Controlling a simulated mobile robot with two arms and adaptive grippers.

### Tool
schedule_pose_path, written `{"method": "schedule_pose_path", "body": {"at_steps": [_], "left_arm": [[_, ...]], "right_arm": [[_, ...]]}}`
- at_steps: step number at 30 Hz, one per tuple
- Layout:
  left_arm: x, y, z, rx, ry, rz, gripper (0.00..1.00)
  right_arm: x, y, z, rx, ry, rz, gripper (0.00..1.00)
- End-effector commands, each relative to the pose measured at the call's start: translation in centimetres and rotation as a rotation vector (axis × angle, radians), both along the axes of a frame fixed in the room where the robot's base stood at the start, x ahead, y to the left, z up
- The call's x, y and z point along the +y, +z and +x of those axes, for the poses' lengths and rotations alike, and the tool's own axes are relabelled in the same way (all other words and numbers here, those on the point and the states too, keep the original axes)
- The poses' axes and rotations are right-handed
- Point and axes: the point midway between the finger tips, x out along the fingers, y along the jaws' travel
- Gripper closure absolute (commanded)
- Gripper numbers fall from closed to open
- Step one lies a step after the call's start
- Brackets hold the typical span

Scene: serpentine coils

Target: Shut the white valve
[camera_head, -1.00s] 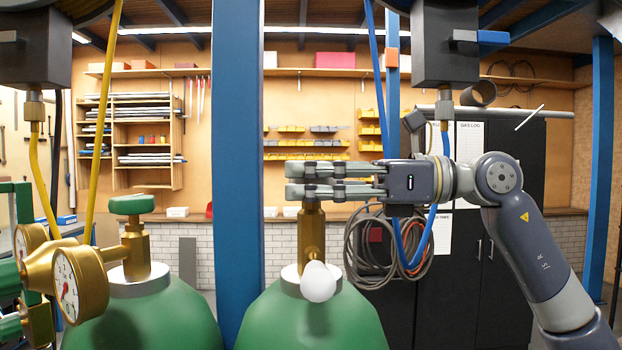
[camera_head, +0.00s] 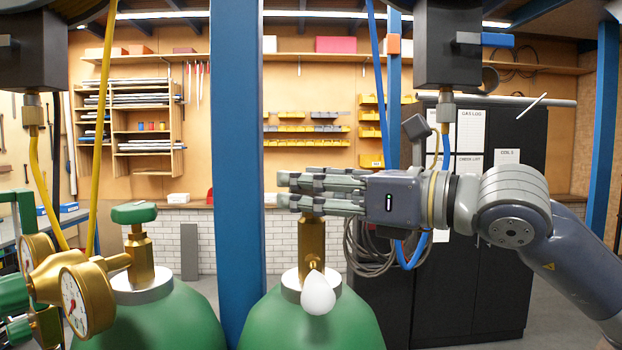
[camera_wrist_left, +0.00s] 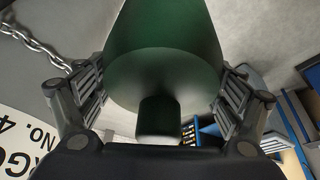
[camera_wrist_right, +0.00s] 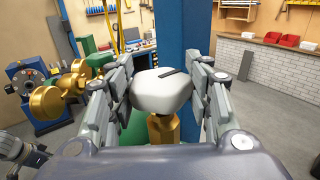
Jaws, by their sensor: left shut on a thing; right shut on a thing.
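The white valve knob (camera_wrist_right: 160,95), with a dark mark on top, sits on a brass stem (camera_wrist_right: 164,128) in the right wrist view. My right gripper (camera_head: 290,190) is shut on this knob, with fingers on both sides. In the head view the fingers hide the knob, and the brass valve body (camera_head: 311,245) stands under them on a green cylinder (camera_head: 275,325). A white rounded part (camera_head: 318,292) sticks out from the front of that body. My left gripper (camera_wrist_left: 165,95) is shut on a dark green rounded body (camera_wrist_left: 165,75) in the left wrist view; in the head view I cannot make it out.
A second green cylinder (camera_head: 150,325) with a green knob (camera_head: 134,213) stands to the left. Brass gauges (camera_head: 88,302) are at the far left. A blue post (camera_head: 237,150) rises behind, between the cylinders. Black cabinets (camera_head: 500,250) stand behind my right arm.

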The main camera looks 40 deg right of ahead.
Motion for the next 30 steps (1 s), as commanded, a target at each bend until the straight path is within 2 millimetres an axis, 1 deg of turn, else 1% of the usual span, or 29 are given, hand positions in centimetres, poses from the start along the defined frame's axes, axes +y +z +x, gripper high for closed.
{"method": "schedule_pose_path", "body": {"at_steps": [3,17,18,20,30], "left_arm": [[-0.01,0.39,0.05,-0.002,0.000,-0.001,0.51],[-0.01,0.42,0.04,-0.002,0.000,-0.001,0.51],[-0.01,0.42,0.04,-0.002,0.000,-0.001,0.51],[-0.01,0.42,0.04,-0.002,0.000,-0.001,0.51],[-0.01,0.41,0.05,-0.002,0.000,-0.001,0.51]], "right_arm": [[-0.03,0.20,-0.03,-0.003,-0.019,0.001,0.77],[-0.10,0.13,0.00,-0.002,-0.030,0.001,0.77],[-0.10,0.13,0.00,-0.002,-0.030,0.001,0.47],[-0.10,0.12,0.00,-0.002,-0.030,0.001,0.33],[-0.06,0.04,-0.01,0.000,-0.029,0.000,0.32]]}}
